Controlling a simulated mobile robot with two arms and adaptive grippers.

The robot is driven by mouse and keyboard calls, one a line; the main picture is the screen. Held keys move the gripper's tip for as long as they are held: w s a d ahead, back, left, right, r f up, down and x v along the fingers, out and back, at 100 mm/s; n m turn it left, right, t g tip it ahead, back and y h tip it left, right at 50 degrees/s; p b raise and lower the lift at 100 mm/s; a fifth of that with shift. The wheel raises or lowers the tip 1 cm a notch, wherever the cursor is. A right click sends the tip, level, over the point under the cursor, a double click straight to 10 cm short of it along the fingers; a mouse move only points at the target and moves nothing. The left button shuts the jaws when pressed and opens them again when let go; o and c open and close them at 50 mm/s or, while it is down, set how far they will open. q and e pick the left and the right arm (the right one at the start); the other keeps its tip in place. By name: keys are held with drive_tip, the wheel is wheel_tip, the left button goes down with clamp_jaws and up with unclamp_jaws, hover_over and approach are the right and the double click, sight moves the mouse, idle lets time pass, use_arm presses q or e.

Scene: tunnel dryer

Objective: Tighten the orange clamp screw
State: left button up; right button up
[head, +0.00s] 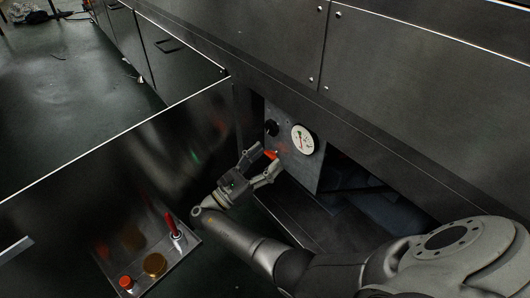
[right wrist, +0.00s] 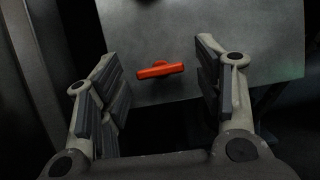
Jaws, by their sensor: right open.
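The orange clamp screw (head: 271,155) sits low on a grey panel (head: 306,174) inside the open bay of the dryer. In the right wrist view the screw (right wrist: 160,70) shows as a short orange bar handle, lying nearly level. My right gripper (head: 264,161) is open in front of the panel. In the right wrist view its two fingers (right wrist: 158,85) stand apart, one on each side of the screw, with clear gaps. I cannot tell whether the fingertips reach as deep as the handle. My left gripper is not in view.
A round white gauge (head: 302,139) and a black knob (head: 271,128) are on the panel above the screw. An open metal door (head: 130,150) stands at left, with a small tray (head: 188,243) holding a red-handled tool, a brass round piece and a red-capped item.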

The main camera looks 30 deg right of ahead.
sight(269, 129)
wheel_tip(269, 129, up, 10)
drive_tip(key=shift+f, duration=0.1)
idle(0.4)
idle(0.5)
